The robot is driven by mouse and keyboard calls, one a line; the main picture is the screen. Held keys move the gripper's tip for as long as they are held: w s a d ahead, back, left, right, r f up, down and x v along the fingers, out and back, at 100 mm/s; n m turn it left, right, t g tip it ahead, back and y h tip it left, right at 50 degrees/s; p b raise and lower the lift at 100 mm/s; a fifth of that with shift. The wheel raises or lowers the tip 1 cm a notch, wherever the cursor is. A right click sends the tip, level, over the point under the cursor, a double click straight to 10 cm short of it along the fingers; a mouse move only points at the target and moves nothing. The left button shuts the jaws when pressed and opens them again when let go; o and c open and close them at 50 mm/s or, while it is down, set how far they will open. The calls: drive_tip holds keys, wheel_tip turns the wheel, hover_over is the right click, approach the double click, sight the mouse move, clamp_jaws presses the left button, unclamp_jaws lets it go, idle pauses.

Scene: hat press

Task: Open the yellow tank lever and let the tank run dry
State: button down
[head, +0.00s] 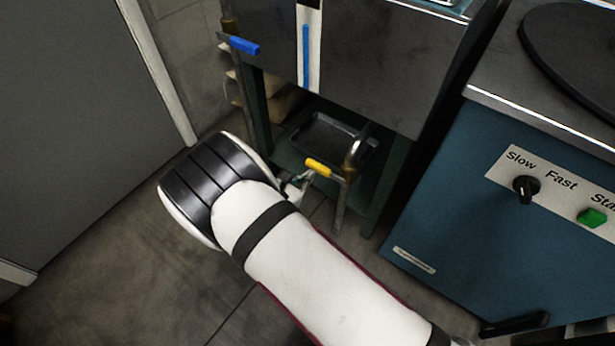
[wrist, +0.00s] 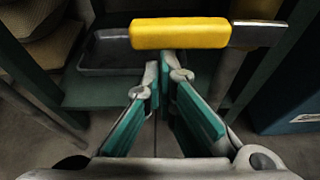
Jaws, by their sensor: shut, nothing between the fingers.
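The yellow lever (head: 318,167) sits on a pipe fitting below the tank. It also shows in the wrist view (wrist: 180,33) as a yellow grip lying sideways, with its metal end at the right. My gripper (head: 297,185) is just left of and below the lever in the head view. In the wrist view my gripper (wrist: 165,68) has its fingertips close together and empty, appearing just below the yellow grip. I cannot tell whether they touch it. The grey metal tank (head: 375,75) has a sight strip with a blue column (head: 306,55) on its front. No running water is visible.
A blue lever (head: 244,45) sits at the tank's left. A dark tray (head: 325,135) lies on the green stand's shelf below the tank. A teal machine (head: 460,210) with a knob and green button stands at the right. Bare floor lies at the lower left.

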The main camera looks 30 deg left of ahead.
sight(309, 164)
drive_tip(key=shift+r, duration=0.3)
drive_tip(key=r+m+y+p, duration=0.2)
drive_tip(key=r+m, duration=0.1)
drive_tip(key=shift+a+r+p, duration=0.2)
drive_tip(key=shift+p, duration=0.15)
drive_tip(key=shift+d+r+m+y+p, duration=0.15)
drive_tip(key=shift+r+m+y+p, duration=0.25)
drive_tip(key=shift+r+m, duration=0.4)
drive_tip(key=shift+d+r+m+t+y+p, duration=0.2)
drive_tip(key=shift+d+r+m+t+p, duration=0.05)
drive_tip(key=shift+r+m, duration=0.25)
drive_tip(key=shift+d+r+m+t+y+p, duration=0.25)
drive_tip(key=shift+r+m, duration=0.15)
drive_tip(key=shift+m, duration=0.1)
drive_tip(key=d+r+m+t+y+p, duration=0.1)
drive_tip(key=d+r+m+y, duration=0.1)
drive_tip(key=d+r+m, duration=0.2)
drive_tip(key=shift+s+d+r+m+t+p, duration=0.25)
drive_tip(key=shift+d+m+t+p, duration=0.15)
drive_tip(key=shift+d+m, duration=0.6)
drive_tip(key=shift+a+h, duration=0.1)
drive_tip(key=shift+h, duration=0.15)
drive_tip(key=shift+a, duration=0.1)
